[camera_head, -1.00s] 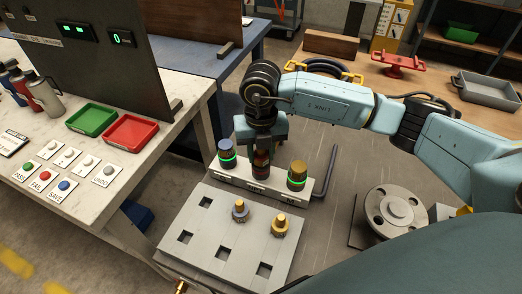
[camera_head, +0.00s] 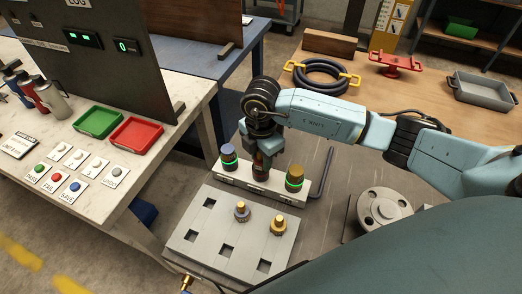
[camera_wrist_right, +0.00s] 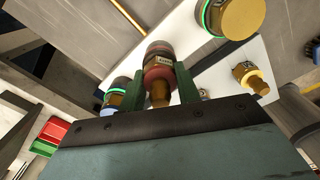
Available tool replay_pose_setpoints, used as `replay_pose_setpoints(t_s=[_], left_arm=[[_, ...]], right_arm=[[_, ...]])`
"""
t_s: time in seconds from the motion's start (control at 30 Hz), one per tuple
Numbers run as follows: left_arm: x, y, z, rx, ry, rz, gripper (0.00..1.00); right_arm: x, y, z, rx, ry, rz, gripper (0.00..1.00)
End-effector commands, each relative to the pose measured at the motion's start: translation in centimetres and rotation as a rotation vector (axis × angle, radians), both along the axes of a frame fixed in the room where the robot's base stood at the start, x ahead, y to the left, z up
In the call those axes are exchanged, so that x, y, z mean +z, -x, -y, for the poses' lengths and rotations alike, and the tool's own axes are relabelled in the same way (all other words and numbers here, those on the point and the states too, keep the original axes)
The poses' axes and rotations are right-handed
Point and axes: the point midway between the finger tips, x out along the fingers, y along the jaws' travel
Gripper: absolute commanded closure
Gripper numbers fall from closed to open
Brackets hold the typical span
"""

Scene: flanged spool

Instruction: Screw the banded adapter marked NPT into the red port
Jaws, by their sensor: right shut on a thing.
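My right gripper (camera_wrist_right: 158,92) is shut on a brass adapter (camera_wrist_right: 159,98) with a reddish band and a small label too small to read. It is upright over the middle, red port (camera_head: 261,172); whether its lower end is in the port is hidden. In the head view the right gripper (camera_head: 264,152) partly covers both. The blue port (camera_head: 228,151) stands left of it and the gold port (camera_head: 296,172) right, each with a lit green ring. Two other brass adapters, one purplish-banded (camera_head: 242,212) and one yellowish (camera_head: 278,226), stand on the grey plate (camera_head: 213,227). My left gripper is not in view.
The ports share a white block (camera_head: 240,182) behind the plate. A dark bent rod (camera_head: 322,172) lies right of it, and a round grey flange (camera_head: 384,208) is farther right. Green (camera_head: 98,121) and red (camera_head: 136,133) trays sit on the left bench.

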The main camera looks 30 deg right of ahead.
Motion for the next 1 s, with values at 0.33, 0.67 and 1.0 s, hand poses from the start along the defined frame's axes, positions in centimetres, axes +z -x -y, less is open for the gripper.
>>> replay_pose_setpoints(t_s=[0.33,0.67,1.0], left_arm=[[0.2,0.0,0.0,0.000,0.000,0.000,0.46],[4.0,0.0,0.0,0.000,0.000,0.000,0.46],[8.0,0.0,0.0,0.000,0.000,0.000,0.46]], right_arm=[[-0.1,0.1,0.0,-0.033,0.001,-0.002,0.95],[0.2,0.3,-0.1,-0.481,0.002,-0.007,0.95],[0.1,0.3,-0.1,-0.980,0.002,-0.006,0.95]])
